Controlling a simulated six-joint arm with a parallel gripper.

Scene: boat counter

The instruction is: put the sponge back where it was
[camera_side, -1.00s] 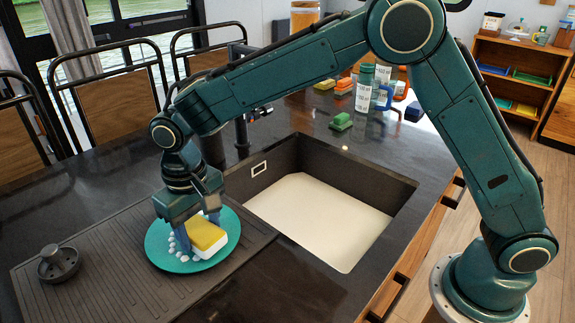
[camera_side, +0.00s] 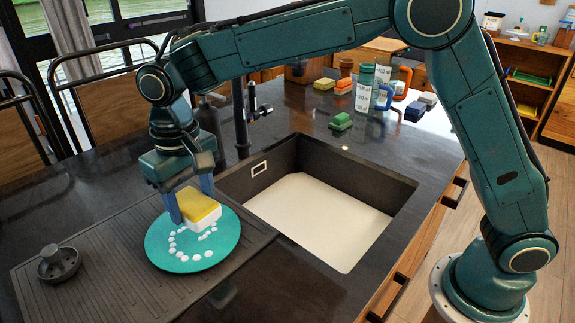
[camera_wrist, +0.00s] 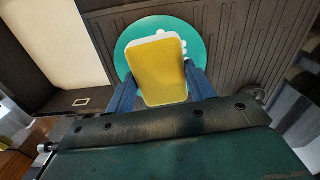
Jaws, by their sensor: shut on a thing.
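The sponge (camera_side: 199,207) is a block with a yellow top and a white lower layer. My gripper (camera_side: 190,205) is shut on it, one finger on each side, and holds it above the teal plate (camera_side: 168,250). In the wrist view the sponge (camera_wrist: 158,72) sits between my two blue fingers, with the teal plate (camera_wrist: 197,40) behind it. White foam-like dots (camera_side: 181,256) lie on the plate in a broken ring. The plate rests on the ribbed drainboard.
The dark sink (camera_side: 325,215) with a pale bottom lies right of the plate, with a black faucet (camera_side: 240,120) behind it. A dark drain strainer (camera_side: 58,263) stands on the drainboard (camera_side: 110,270). Several sponges, including a green one (camera_side: 341,121), bottles and mugs (camera_side: 385,95) stand beyond the sink.

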